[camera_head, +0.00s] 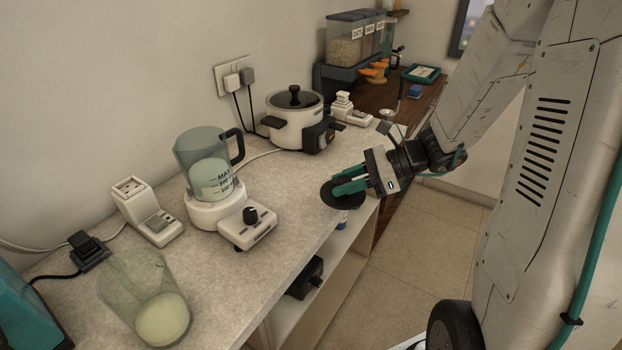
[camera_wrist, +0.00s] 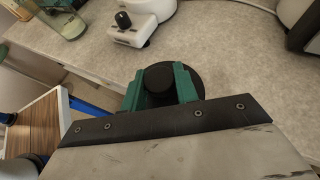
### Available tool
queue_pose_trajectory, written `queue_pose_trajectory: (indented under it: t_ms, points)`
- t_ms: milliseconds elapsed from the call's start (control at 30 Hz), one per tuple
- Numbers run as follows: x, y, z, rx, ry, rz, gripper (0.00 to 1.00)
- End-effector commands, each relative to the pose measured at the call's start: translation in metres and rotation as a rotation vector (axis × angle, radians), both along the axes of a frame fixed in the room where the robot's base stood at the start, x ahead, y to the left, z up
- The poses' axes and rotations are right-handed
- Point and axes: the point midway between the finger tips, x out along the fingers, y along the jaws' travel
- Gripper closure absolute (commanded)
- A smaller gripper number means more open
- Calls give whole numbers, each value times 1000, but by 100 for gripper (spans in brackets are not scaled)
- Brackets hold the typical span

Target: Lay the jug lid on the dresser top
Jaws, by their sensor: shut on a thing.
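My gripper (camera_head: 353,183) is shut on a round black lid (camera_head: 328,195), which I take to be the jug lid. It is held by its knob between the green fingers, near the front edge of the pale speckled counter (camera_head: 290,215). In the wrist view the lid's disc (camera_wrist: 190,68) shows beyond my gripper (camera_wrist: 158,84). A clear jug (camera_head: 200,150) with a dark handle stands open on a white base with a dial. I cannot tell for sure which surface is the dresser top; a dark wooden top (camera_head: 385,100) lies at the back.
A white cooker (camera_head: 296,122), a glass container (camera_head: 150,310), a socket block (camera_head: 148,212) and cables occupy the counter. The wooden top bears dispensers (camera_head: 350,45), a teal tray (camera_head: 421,73) and a ladle. The counter between jug and cooker is partly clear. Open shelves lie below.

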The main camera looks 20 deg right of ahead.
Motion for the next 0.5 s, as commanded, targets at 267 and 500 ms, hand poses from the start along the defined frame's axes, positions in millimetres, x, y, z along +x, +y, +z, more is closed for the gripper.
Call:
queue_pose_trajectory:
  t_ms: [267,500]
  points:
    - [65,24,-7,-1,1,1,97]
    - [84,32,-9,-1,1,-1,97]
